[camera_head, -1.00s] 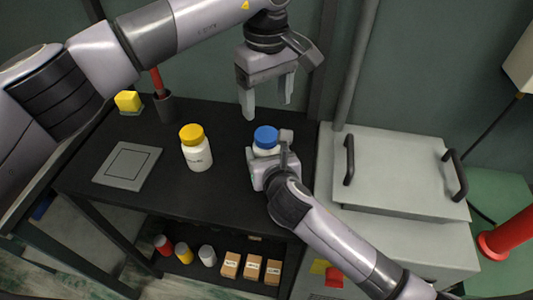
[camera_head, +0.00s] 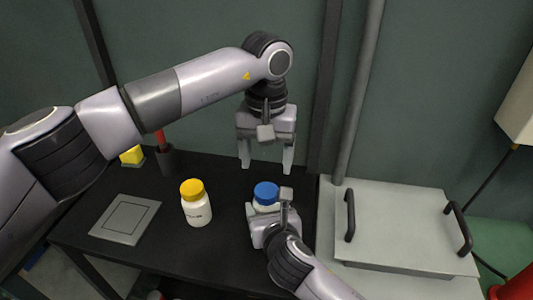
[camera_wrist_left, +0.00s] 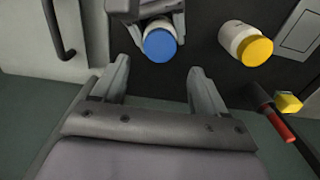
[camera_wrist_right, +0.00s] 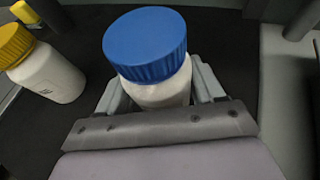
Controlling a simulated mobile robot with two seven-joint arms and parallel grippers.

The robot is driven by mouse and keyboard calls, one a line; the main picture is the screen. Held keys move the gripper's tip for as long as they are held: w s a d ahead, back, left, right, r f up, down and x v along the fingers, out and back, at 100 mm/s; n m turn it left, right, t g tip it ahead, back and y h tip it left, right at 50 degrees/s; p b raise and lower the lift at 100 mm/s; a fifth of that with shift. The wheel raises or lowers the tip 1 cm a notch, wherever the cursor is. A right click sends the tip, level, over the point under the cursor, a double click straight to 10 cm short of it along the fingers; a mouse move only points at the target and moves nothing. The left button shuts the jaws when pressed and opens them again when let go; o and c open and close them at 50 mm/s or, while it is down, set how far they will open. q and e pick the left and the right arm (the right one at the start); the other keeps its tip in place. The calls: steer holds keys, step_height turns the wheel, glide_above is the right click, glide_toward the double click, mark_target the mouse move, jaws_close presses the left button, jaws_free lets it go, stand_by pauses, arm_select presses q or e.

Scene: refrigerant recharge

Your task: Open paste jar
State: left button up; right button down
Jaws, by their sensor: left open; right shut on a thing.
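A white jar with a blue lid (camera_head: 266,194) stands upright on the black table. My right gripper (camera_head: 262,212) is shut around its body from the front, below the lid; the right wrist view shows the jar (camera_wrist_right: 160,93) between the fingers. A white jar with a yellow lid (camera_head: 196,208) stands to the left, untouched; it also shows in the right wrist view (camera_wrist_right: 50,75). My left gripper (camera_head: 266,168) is open and empty, pointing down, above and behind the blue-lidded jar. The left wrist view shows the blue lid (camera_wrist_left: 160,45) beyond the open fingers.
A grey square plate (camera_head: 125,219) lies at the table's left. A dark holder with a red-handled tool (camera_head: 164,158) and a yellow block (camera_head: 132,156) stand at the back left. A grey lidded box with black handles (camera_head: 400,222) stands right of the table.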

mark_target(266, 190)
arm_select(q)
step_height(266, 190, down, 8)
steer(key=shift+r, duration=0.25)
